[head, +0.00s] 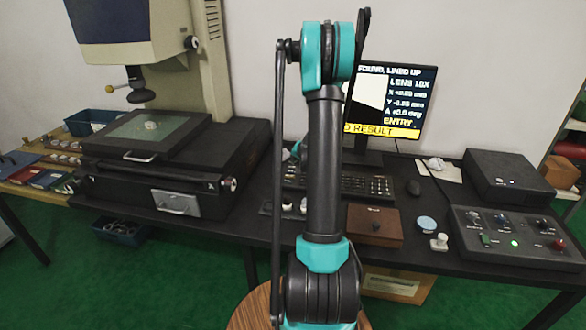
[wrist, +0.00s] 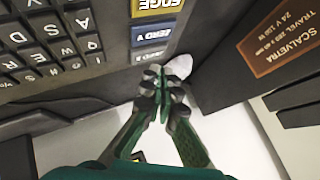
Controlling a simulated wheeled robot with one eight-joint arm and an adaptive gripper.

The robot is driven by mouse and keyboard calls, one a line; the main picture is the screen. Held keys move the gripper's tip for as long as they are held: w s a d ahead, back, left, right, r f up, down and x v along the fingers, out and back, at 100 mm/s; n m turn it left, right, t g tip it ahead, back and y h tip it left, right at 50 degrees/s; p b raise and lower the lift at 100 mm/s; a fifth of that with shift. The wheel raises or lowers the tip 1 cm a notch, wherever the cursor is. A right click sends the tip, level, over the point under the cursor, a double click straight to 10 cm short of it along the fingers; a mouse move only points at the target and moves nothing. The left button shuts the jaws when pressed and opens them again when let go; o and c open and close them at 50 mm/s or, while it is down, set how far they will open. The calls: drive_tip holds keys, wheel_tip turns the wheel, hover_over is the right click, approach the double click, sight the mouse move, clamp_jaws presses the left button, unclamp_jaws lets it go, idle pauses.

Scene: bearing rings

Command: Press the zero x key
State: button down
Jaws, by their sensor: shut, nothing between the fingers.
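In the wrist view a column of labelled keys stands beside the lettered keyboard. In the head view my arm hides the gripper.
The keyboard (head: 368,185) lies before the monitor (head: 410,100). The measuring machine (head: 150,180) stands left; its brown label plate (wrist: 283,40) is close right of the gripper in the wrist view. A brown box (head: 374,226) and control box (head: 510,232) sit right.

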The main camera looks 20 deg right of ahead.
sight(294, 168)
drive_tip(key=shift+r, duration=2.5)
